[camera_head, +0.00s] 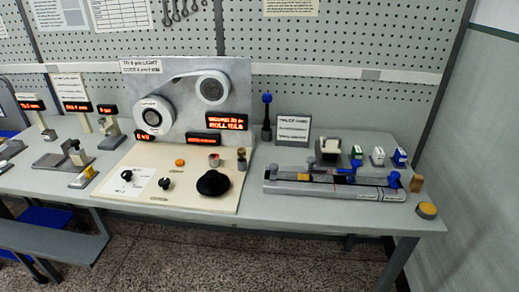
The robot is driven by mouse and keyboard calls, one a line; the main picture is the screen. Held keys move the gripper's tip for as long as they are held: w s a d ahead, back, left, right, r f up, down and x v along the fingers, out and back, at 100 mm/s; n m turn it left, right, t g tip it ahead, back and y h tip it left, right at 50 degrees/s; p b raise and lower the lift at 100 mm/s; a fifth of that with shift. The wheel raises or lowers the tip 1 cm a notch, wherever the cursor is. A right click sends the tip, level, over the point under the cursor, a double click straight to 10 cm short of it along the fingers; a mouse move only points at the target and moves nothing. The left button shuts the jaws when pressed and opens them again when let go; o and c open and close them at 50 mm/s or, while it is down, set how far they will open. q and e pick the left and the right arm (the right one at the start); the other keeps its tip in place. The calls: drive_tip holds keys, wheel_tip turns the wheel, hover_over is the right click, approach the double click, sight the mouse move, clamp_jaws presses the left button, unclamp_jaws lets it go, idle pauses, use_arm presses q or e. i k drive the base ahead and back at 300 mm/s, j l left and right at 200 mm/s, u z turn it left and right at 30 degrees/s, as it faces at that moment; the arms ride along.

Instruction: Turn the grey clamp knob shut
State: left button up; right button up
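No clearly grey clamp knob can be singled out at this size. A large dark round knob (213,183) sits at the front right of the cream board (190,203). Two smaller dark knobs, one on the left (127,175) and one to its right (165,184), stand on or beside a white sheet on that board. A small grey and red knob-like part (214,160) is behind the large one. A dark-topped part (76,153) stands on a grey fixture at the left. Whether any clamp is open or shut cannot be told. Neither of my grippers is in view.
A grey panel (185,72) with two white rolls stands behind the board. A long grey fixture (335,190) with blue knobs lies to the right. A yellow-topped button (427,209) is near the right corner. A grey bench (50,238) is at the front left.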

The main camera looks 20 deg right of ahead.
sight(310, 161)
drive_tip(key=z, duration=1.35)
